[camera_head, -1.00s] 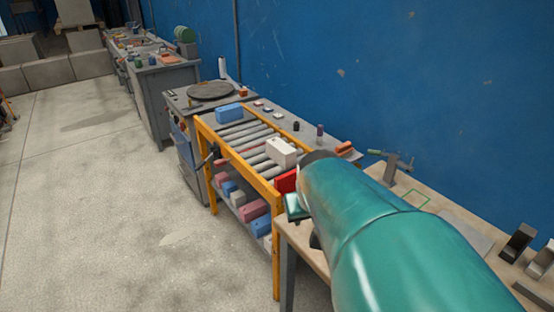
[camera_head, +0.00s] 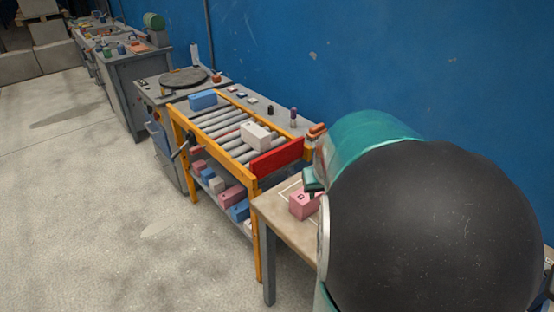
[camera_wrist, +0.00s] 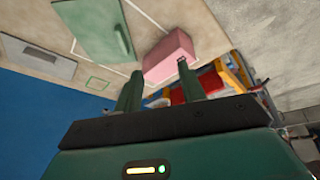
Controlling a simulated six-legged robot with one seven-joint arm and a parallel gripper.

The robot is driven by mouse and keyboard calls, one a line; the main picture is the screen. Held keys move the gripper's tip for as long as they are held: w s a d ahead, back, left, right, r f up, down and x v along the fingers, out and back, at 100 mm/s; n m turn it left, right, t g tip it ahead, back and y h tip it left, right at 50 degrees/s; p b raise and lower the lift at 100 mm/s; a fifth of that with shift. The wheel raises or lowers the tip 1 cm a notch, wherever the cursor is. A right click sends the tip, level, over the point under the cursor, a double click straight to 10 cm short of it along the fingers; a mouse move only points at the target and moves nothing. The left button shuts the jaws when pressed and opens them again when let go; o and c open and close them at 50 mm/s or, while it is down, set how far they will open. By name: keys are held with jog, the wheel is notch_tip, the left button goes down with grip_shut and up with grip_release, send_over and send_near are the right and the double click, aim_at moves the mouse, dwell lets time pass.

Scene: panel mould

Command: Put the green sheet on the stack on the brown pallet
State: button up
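In the wrist view a flat green sheet (camera_wrist: 92,30) with a raised green bar lies on the tan bench top, left of my fingers. My gripper (camera_wrist: 158,70) has its two dark green fingers apart with nothing held between them. A pink block (camera_wrist: 168,58) shows beyond the fingertips; I cannot tell whether a finger touches it. In the head view my arm hides most of the bench, the sheet and most of my gripper (camera_head: 312,182), which shows beside the pink block (camera_head: 303,204). I cannot make out the brown pallet or its stack in either view.
A yellow-framed roller table (camera_head: 251,225) with a white block (camera_head: 255,135), a blue block (camera_head: 203,100) and a red end bar (camera_head: 277,157) stands beyond the bench (camera_head: 285,222). Grey workbenches line the blue wall. Open concrete floor (camera_head: 80,210) lies to the left.

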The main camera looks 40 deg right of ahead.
jog(key=s+d+f+m, duration=0.2)
jog(key=s+d+f, duration=0.2)
jog(key=d, duration=0.6)
jog(key=x, duration=1.4)
jog(key=shift+a, duration=0.3)
grip_shut()
